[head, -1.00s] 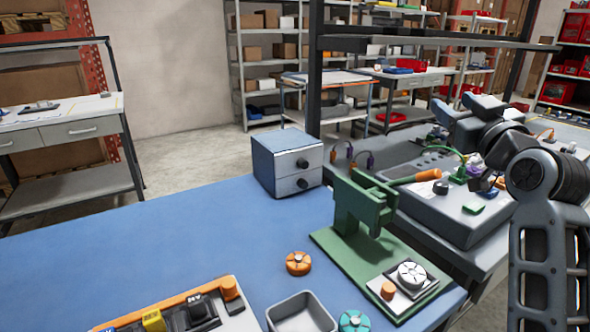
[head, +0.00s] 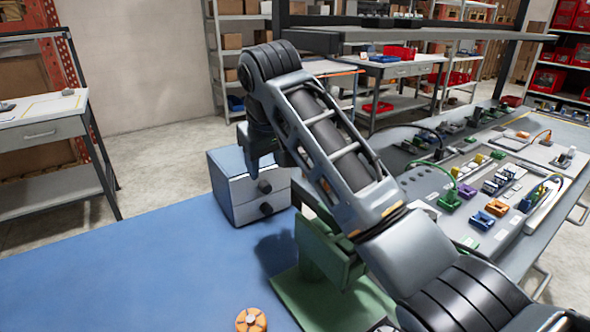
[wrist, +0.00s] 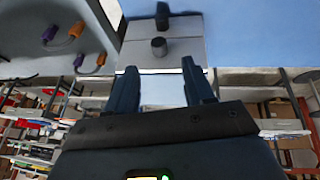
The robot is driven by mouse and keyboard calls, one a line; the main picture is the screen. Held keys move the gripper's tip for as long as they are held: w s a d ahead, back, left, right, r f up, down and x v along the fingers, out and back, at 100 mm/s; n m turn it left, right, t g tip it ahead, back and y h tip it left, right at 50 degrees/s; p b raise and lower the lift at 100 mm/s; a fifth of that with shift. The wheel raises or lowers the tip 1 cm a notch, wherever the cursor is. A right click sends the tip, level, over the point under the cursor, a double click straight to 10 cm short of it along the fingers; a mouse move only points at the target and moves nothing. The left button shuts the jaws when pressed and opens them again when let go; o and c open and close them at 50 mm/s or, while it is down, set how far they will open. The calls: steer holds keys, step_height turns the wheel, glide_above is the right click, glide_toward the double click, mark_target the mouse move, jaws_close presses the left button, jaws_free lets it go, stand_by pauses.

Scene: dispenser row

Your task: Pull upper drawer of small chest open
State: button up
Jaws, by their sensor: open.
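The small chest (head: 233,191) stands on the blue bench top, blue-topped with a pale front. Both drawers look shut. The upper drawer's dark knob (head: 264,187) sits above the lower drawer's knob (head: 266,209). My gripper (head: 254,168) hangs at the chest's upper front, partly covered by my arm. The wrist view is upside down: my open gripper (wrist: 160,68) points at the chest front, its two fingers apart and empty. The upper knob (wrist: 159,47) lies just beyond the fingertips, roughly centred between them. The lower knob (wrist: 163,14) is farther up the picture.
A green press-like fixture (head: 325,255) stands right of the chest, partly behind my arm. An orange round part (head: 251,320) lies on the blue bench top (head: 120,270), which is clear left of it. A grey panel with connectors (head: 480,190) is at the right.

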mark_target(267, 186)
steer(key=shift+p+x, duration=0.3)
steer(key=shift+x, duration=3.55)
steer(key=shift+d, duration=0.1)
jaws_close()
